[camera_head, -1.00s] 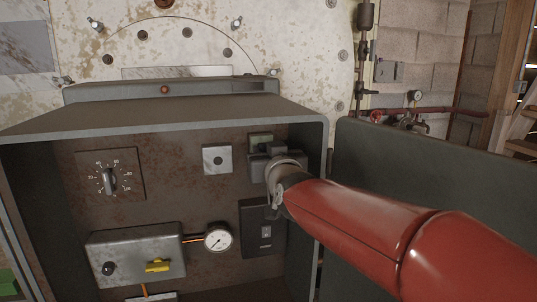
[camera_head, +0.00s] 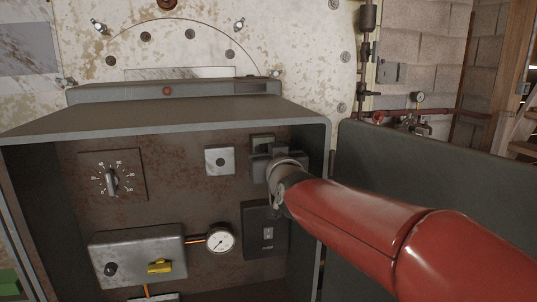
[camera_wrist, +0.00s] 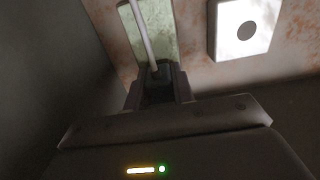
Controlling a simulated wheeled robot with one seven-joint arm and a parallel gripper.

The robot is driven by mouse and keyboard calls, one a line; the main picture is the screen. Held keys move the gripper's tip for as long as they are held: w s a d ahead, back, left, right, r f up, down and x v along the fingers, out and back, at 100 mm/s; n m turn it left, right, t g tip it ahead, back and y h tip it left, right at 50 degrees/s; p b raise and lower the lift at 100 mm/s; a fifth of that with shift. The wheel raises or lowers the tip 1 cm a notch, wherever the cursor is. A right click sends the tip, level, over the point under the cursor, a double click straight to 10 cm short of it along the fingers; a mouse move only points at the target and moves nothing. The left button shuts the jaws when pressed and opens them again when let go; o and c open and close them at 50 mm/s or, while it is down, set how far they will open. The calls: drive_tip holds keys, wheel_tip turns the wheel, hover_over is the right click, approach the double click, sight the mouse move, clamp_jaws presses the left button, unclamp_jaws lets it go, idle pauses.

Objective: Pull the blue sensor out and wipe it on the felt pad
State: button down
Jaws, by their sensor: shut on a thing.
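My gripper (camera_head: 268,153) is at the upper right of the panel inside the open grey cabinet. In the wrist view my gripper (camera_wrist: 160,84) is shut on a small dark bluish body, apparently the blue sensor (camera_wrist: 161,71). A pale cable runs up from it. The sensor lies in front of a greenish plate (camera_wrist: 170,28), which also shows behind my gripper in the head view (camera_head: 262,139). I cannot tell whether the sensor is still seated. A green patch (camera_head: 8,283) at the lower left edge may be the felt pad; it is mostly cut off.
A white plate with a dark hole (camera_head: 219,160) is left of my gripper. A dial (camera_head: 111,178), a metal box with a yellow handle (camera_head: 138,255), a gauge (camera_head: 220,240) and a black switch plate (camera_head: 266,231) share the panel. The open door (camera_head: 440,180) is at right.

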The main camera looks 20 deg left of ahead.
drive_tip(key=shift+f, duration=0.1)
wheel_tip(320, 180, down, 5)
drive_tip(key=b, duration=0.4)
drive_tip(key=shift+b, duration=0.35)
idle(0.3)
drive_tip(key=shift+w+r, duration=0.1)
drive_tip(key=shift+r, duration=0.15)
drive_tip(key=shift+r+p, duration=2.15)
drive_tip(key=shift+r, duration=0.5)
wheel_tip(320, 180, down, 6)
drive_tip(key=b, duration=0.4)
drive_tip(key=shift+b, duration=0.4)
drive_tip(key=shift+r, duration=0.2)
